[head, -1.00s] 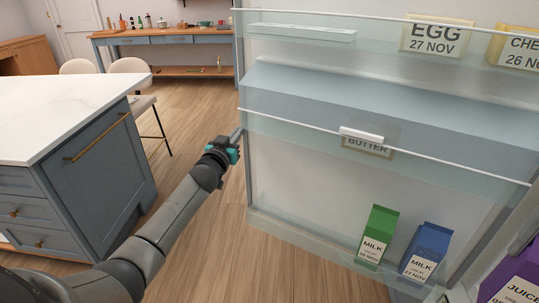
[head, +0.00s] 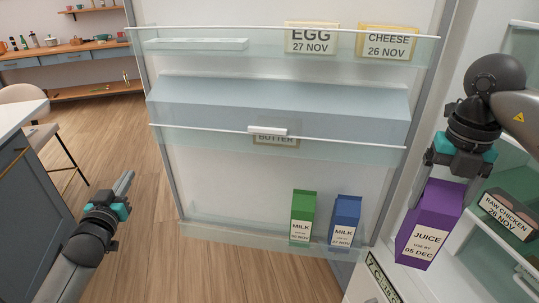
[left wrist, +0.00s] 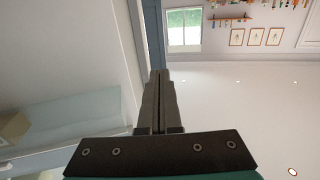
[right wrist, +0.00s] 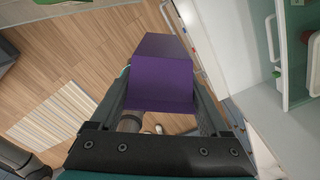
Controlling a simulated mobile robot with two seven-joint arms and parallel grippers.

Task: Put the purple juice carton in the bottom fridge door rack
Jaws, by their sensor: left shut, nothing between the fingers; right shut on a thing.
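The purple juice carton (head: 430,228), labelled JUICE use by 05 DEC, hangs upright in my right gripper (head: 450,180), which is shut on its top. It also shows between the fingers in the right wrist view (right wrist: 163,78). It is right of the open fridge door, in front of the fridge interior. The bottom door rack (head: 225,238) holds a green milk carton (head: 302,217) and a blue milk carton (head: 345,220) toward its right end; its left part is empty. My left gripper (head: 125,182) is shut and empty, left of the door's edge.
Above the bottom rack is a door compartment (head: 280,105) labelled BUTTER, then a top rack with EGG (head: 311,39) and CHEESE (head: 387,42) labels. A raw chicken pack (head: 510,213) lies on a fridge shelf at right. Open wooden floor (head: 150,140) lies left of the door.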

